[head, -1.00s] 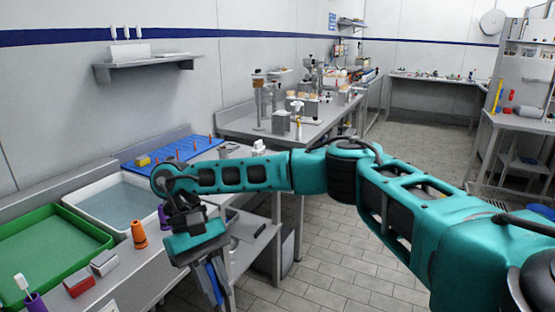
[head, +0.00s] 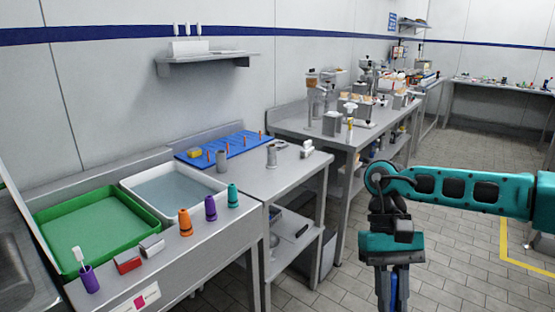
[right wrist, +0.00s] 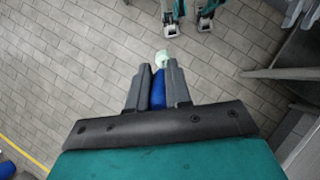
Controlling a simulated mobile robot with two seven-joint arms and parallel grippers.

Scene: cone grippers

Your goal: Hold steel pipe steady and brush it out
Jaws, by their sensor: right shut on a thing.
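One is a short grey pipe (head: 271,156) right of the blue board, the other a grey cylinder (head: 221,160) at the board's front edge. I cannot tell which is the steel pipe. My right gripper (head: 388,290) points down over the open floor, away from the tables. In the right wrist view its fingers (right wrist: 157,85) are shut on a blue handle (right wrist: 158,90). A pale round end (right wrist: 163,58) shows beyond the fingertips; whether it is a brush head is unclear. My left gripper is not seen.
A purple cup (head: 88,279) holds a white-headed brush (head: 79,256). Behind are a green tray (head: 44,222) and a water basin (head: 215,188). The floor between bench and arm is clear.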

